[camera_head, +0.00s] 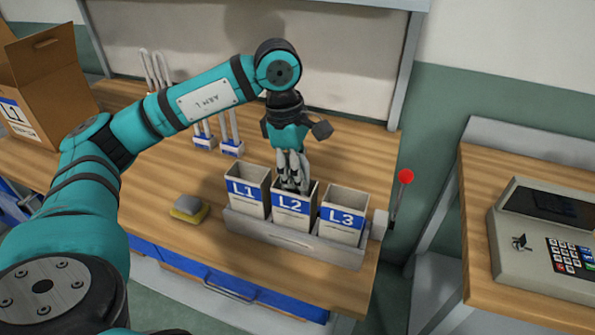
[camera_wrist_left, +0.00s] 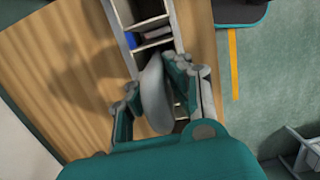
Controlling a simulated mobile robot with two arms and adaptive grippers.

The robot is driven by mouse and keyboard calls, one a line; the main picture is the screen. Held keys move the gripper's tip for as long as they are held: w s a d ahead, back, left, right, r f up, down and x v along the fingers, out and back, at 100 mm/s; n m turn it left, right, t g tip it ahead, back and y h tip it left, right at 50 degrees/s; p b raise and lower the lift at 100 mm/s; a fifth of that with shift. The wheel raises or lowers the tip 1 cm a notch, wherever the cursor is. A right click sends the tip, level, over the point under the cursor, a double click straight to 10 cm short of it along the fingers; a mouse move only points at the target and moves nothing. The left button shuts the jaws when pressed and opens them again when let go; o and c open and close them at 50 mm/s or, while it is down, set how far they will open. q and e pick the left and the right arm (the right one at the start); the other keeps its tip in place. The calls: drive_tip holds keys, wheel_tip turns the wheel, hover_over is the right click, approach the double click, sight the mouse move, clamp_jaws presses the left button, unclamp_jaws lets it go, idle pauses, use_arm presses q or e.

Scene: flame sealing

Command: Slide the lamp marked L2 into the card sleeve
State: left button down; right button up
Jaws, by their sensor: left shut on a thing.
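The card sleeve marked L2 (camera_head: 293,212) stands upright with an open top, between the L1 sleeve (camera_head: 246,198) and the L3 sleeve (camera_head: 342,224). My left gripper (camera_head: 291,172) points down directly over the L2 sleeve, its fingers at the mouth. It is shut on a pale lamp (camera_wrist_left: 155,95), which shows between the fingers in the left wrist view. The lamp's lower part and its marking are hidden, so how deep it sits in the sleeve cannot be told. My right gripper is out of view.
A grey rack (camera_head: 290,240) holds the sleeves near the bench's front edge. A red-tipped lever (camera_head: 405,177) stands at its right end. More white lamps (camera_head: 231,148) stand behind. A yellow-grey sponge-like block (camera_head: 188,208) lies left of the rack; a cardboard box (camera_head: 45,75) is far left.

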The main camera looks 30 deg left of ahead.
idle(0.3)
use_arm(q)
drive_tip(key=c, duration=1.2)
unclamp_jaws()
drive_tip(key=c, duration=0.3)
drive_tip(key=shift+c, duration=0.2)
drive_tip(key=shift+r+p, duration=2.65)
drive_tip(key=shift+r, duration=1.35)
